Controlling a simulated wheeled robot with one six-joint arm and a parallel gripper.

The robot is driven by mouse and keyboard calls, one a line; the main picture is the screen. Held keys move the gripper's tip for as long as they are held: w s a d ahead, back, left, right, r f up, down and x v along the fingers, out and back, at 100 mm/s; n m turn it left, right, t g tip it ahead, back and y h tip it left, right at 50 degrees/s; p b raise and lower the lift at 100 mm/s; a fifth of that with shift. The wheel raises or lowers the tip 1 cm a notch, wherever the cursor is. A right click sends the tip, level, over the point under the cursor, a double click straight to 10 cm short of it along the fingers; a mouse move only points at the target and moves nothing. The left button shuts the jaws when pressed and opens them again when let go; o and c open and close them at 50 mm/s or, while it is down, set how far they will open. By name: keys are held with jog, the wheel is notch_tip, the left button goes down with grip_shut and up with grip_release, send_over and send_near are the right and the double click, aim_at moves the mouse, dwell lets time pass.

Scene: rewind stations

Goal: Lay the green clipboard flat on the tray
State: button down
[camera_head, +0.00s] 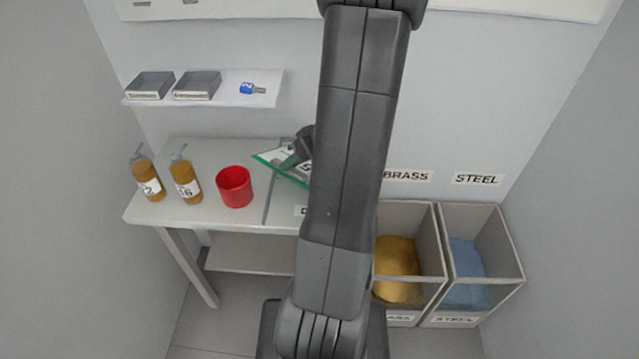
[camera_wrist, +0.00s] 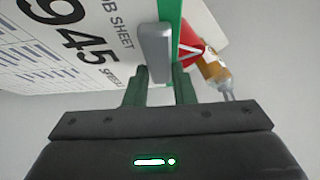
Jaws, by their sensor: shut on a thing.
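The green clipboard (camera_head: 279,170) is tilted above the right part of the table in the head view, partly hidden by my arm. In the wrist view the clipboard (camera_wrist: 110,45) carries a white job sheet marked 945, with a green edge and a grey clip near my fingers. My gripper (camera_wrist: 160,88) is shut on the clipboard at its clip end. My gripper also shows in the head view (camera_head: 302,152), partly behind my arm. No tray shows clearly; a thin grey line runs across the tabletop below the clipboard, and my arm hides the area to its right.
A red cup (camera_head: 235,187) stands on the table (camera_head: 210,152) left of the clipboard, beside two amber bottles (camera_head: 186,180) (camera_head: 147,180). A wall shelf (camera_head: 222,98) holds two grey boxes and a small blue item. BRASS (camera_head: 428,270) and STEEL (camera_head: 505,270) bins stand at right.

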jog(key=shift+f, duration=0.25)
jog(key=c, duration=1.4)
grip_release()
jog(key=shift+s+a+r+p, duration=0.45)
jog(key=shift+s+a+p, duration=0.2)
jog(key=shift+s, duration=0.45)
jog(key=shift+s+a+r+p, duration=0.5)
jog(key=shift+s+a+p, duration=0.15)
jog(key=shift+s, duration=0.4)
jog(key=shift+s+a+r+p, duration=0.5)
jog(key=shift+s+a, duration=0.25)
jog(key=shift+s, duration=0.35)
